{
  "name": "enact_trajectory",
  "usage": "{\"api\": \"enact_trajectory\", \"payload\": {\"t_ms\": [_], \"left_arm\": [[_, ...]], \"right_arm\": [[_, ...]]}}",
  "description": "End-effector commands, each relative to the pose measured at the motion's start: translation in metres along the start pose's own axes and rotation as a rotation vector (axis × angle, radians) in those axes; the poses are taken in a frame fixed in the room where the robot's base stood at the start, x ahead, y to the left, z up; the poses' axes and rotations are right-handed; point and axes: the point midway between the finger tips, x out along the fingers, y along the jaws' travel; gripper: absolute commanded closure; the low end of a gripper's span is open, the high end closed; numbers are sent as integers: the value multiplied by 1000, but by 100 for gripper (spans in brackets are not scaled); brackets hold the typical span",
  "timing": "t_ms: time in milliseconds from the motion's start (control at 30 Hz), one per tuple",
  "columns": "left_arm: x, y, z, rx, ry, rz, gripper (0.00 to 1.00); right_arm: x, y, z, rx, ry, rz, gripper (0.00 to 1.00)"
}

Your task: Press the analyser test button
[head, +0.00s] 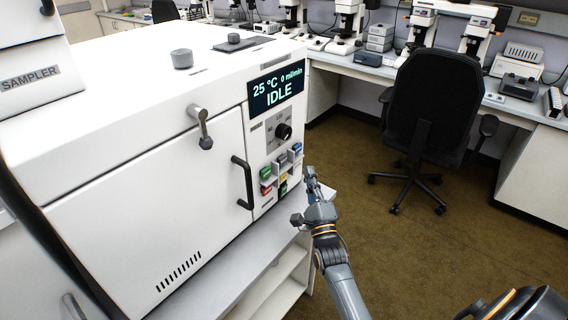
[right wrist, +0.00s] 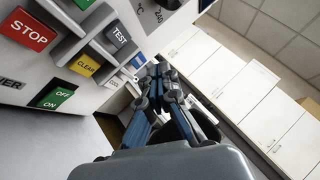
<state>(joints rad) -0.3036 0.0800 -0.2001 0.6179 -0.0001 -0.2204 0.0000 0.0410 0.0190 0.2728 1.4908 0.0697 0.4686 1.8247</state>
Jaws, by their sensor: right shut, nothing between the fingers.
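The analyser (head: 140,150) is a large white cabinet whose display (head: 276,91) reads 25 °C, 0 ml/min, IDLE. Its coloured buttons sit low on the front, beside the black door handle (head: 242,182). The blue-grey TEST button (right wrist: 117,37) is readable in the right wrist view, above the yellow CLEAR button (right wrist: 84,64). In the head view its label is too small to read. My right gripper (head: 310,174) is shut and empty, just right of the button panel. In the right wrist view its fingertips (right wrist: 156,74) are right of and below TEST, apart from it. My left gripper is not in view.
Nearby are the red STOP button (right wrist: 30,30), the green OFF/ON button (right wrist: 58,97) and a black knob (head: 283,131). A lever (head: 200,125) juts from the cabinet front. A black office chair (head: 437,100) stands behind to the right. The brown floor between is clear.

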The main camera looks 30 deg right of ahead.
Motion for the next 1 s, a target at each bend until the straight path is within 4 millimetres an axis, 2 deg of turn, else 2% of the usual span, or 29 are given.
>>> {"api": "enact_trajectory", "payload": {"t_ms": [33,200,400,1000], "left_arm": [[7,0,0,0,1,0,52],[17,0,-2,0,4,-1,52],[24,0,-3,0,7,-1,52],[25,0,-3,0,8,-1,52]], "right_arm": [[4,8,3,2,1,-1,100],[20,19,15,0,0,0,100],[33,26,24,1,0,-1,100],[37,28,27,-1,0,1,100]]}}
